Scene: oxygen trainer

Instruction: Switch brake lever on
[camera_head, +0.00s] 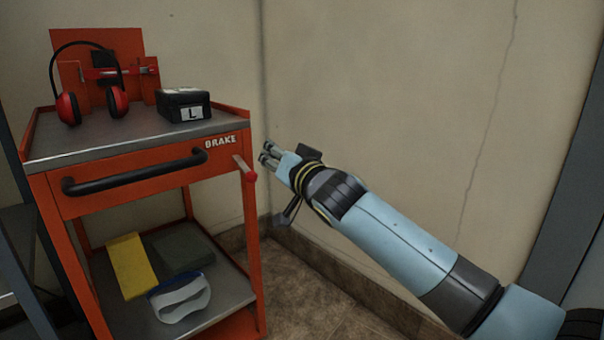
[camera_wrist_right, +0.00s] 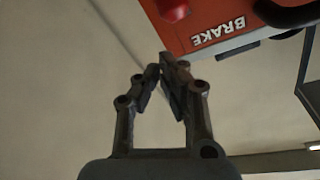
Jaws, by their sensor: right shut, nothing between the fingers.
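The brake lever (camera_head: 245,168) is a short bar with a red tip on the right side of the orange cart (camera_head: 130,178), just below the white BRAKE label (camera_head: 220,141). In the right wrist view a red rounded end (camera_wrist_right: 173,10) shows at the top, beside the upside-down BRAKE label (camera_wrist_right: 218,30). My right gripper (camera_head: 267,155) is to the right of the lever, close to it but apart. In the right wrist view (camera_wrist_right: 163,72) its fingertips are together with nothing between them. My left gripper is not in view.
Red ear defenders (camera_head: 92,85) and a black box marked L (camera_head: 184,105) are on the cart top. A black handle (camera_head: 135,172) crosses its front. A yellow item (camera_head: 132,266) and white goggles (camera_head: 181,298) lie on the lower shelf. Walls stand behind my right arm.

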